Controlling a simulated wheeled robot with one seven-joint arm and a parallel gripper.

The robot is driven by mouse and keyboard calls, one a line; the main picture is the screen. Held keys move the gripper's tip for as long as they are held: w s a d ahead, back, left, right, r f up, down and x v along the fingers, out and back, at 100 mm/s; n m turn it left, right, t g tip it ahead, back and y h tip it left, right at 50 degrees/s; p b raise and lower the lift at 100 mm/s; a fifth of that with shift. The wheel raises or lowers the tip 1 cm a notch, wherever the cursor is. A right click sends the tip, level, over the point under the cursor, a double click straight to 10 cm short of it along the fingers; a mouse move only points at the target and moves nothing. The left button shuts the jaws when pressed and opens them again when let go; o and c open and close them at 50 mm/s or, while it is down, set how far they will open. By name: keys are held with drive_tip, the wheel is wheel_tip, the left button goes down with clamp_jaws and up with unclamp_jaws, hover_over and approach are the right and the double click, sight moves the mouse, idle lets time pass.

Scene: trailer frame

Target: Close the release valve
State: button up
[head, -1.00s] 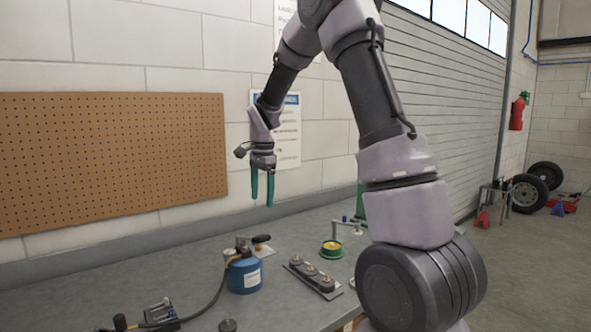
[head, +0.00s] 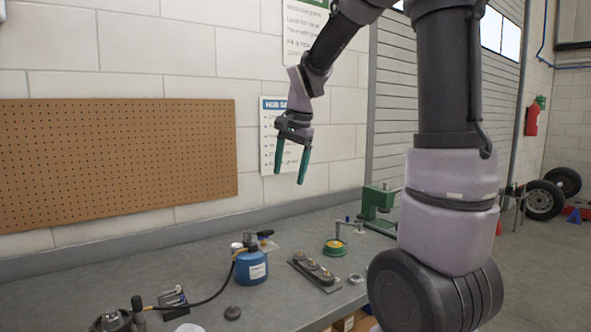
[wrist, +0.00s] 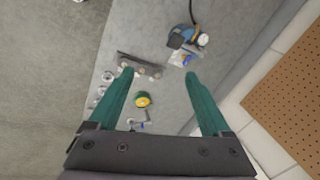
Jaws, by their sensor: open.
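My gripper (head: 289,179) is open and empty, high above the workbench in front of the wall, with its two green fingers pointing down. It also shows in the wrist view (wrist: 159,73). In the wrist view the blue unit (wrist: 179,39) is beyond the fingertips, at upper right. I cannot clearly make out which part is the release valve; the fittings are too small.
The grey bench (head: 130,285) also holds a dark strip with several round pieces (head: 316,272), a green-and-yellow round item (head: 334,248), a green press (head: 376,203) and a black hose (head: 205,300). A pegboard (head: 110,160) is on the wall. The air around my gripper is clear.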

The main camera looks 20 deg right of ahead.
drive_tip(key=shift+s+d+r, duration=0.1)
drive_tip(key=shift+s+r, duration=0.15)
drive_tip(key=shift+s, duration=0.3)
drive_tip(key=shift+s+d+r, duration=0.1)
drive_tip(key=shift+s+r, duration=0.1)
drive_tip(key=shift+s, duration=0.3)
drive_tip(key=s+d+r+n+t, duration=0.1)
drive_tip(key=s+r+n+t, duration=0.1)
drive_tip(key=s, duration=0.7)
drive_tip(key=s+d+r+n+t, duration=0.1)
drive_tip(key=s+r+n+t, duration=0.1)
drive_tip(key=s, duration=0.6)
drive_tip(key=shift+s+r+n+y, duration=0.4)
drive_tip(key=shift+r+n, duration=0.1)
drive_tip(key=shift+n, duration=0.6)
